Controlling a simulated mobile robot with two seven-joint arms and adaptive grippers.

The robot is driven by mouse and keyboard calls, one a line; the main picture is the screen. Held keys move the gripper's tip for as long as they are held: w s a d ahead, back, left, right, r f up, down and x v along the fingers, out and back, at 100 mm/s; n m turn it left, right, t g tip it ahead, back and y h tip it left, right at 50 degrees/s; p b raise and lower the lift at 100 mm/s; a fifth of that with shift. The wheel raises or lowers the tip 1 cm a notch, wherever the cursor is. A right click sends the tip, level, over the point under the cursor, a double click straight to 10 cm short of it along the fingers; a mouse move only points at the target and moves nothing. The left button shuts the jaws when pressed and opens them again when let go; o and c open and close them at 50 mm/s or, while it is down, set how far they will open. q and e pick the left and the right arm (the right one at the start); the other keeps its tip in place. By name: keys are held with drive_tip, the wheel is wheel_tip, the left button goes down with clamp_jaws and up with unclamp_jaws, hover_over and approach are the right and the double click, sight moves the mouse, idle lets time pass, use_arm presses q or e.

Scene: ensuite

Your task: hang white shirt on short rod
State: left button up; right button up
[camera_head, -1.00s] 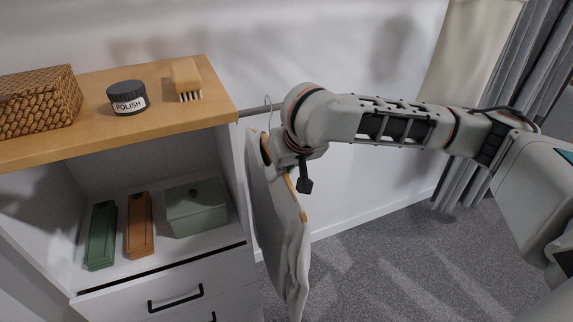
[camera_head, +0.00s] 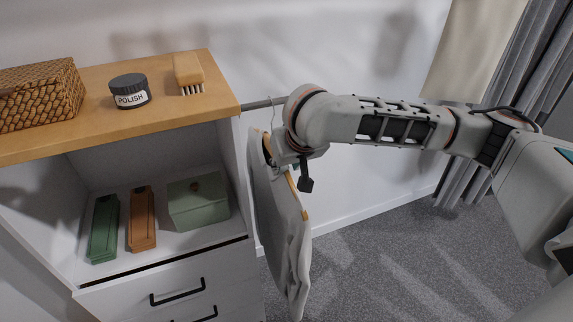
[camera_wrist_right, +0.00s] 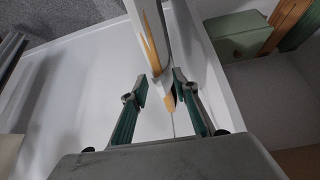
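The white shirt (camera_head: 283,235) hangs on a wooden hanger (camera_head: 291,183) beside the cabinet's right side. The thin hanger hook (camera_head: 273,106) rises to the short rod (camera_head: 258,104) and appears to be over it; whether it bears on the rod is unclear. My right gripper (camera_wrist_right: 160,87) is open in the wrist view, one finger on each side of the hanger's top, with a visible gap on the left. The shirt (camera_wrist_right: 147,30) also shows beyond the fingers. My left gripper is not in view.
The cabinet's wooden top (camera_head: 160,115) holds a wicker basket (camera_head: 38,95), a polish jar (camera_head: 130,92) and a brush (camera_head: 188,75). Its shelf holds a green box (camera_head: 198,207) and two narrow boxes. Free carpet (camera_head: 385,255) lies right of the shirt.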

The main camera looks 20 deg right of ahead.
drive_tip(key=v, duration=1.2)
